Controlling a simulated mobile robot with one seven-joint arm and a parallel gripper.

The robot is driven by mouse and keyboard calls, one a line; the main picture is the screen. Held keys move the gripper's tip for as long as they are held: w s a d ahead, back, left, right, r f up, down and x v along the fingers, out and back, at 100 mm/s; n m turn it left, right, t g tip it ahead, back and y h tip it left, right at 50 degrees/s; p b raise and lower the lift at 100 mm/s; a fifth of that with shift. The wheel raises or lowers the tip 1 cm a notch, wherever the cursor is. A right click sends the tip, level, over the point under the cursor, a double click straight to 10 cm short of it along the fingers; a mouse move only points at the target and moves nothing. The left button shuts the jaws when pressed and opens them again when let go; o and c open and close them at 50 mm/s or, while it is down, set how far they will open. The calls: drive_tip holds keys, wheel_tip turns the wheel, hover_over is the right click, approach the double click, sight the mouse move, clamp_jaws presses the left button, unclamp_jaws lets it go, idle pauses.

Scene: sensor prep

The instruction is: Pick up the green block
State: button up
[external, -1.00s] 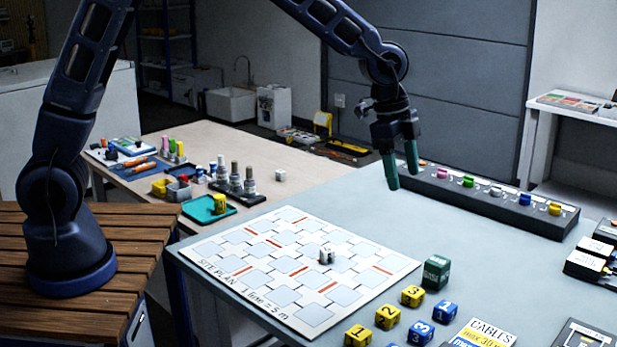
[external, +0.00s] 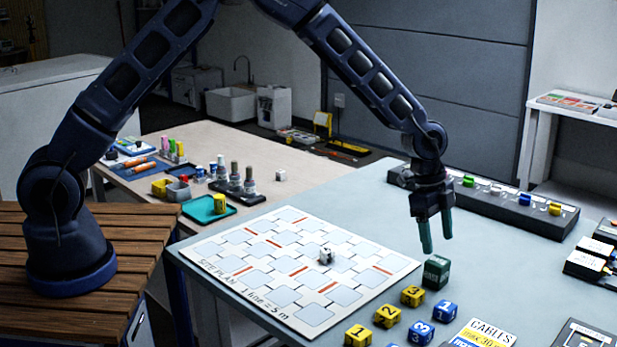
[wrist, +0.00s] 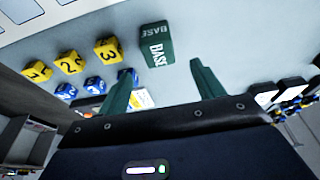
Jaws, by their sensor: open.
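The green block (external: 436,272) stands on the grey table, just off the right corner of the site plan sheet. It also shows in the wrist view (wrist: 154,43), where its faces carry the word BASE. My gripper (external: 437,246) is open and points down, with its green fingertips a little above the block in the external view. In the wrist view my gripper (wrist: 160,85) has its two fingers apart, with the block beyond the tips and between their lines. Nothing is held.
Yellow numbered cubes (external: 387,316) and blue numbered cubes (external: 445,311) stand close in front of the block. The site plan sheet (external: 290,262) lies to the left. A dark rack with coloured knobs (external: 500,207) stands behind. The table between rack and block is clear.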

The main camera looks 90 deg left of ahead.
sight(438, 260)
drive_tip(key=x, duration=0.8)
drive_tip(key=shift+s+a+f, duration=0.15)
drive_tip(key=shift+s+f, duration=0.05)
drive_tip(key=shift+f, duration=0.05)
drive_tip(key=shift+c, duration=0.2)
drive_tip(key=c, duration=1.1)
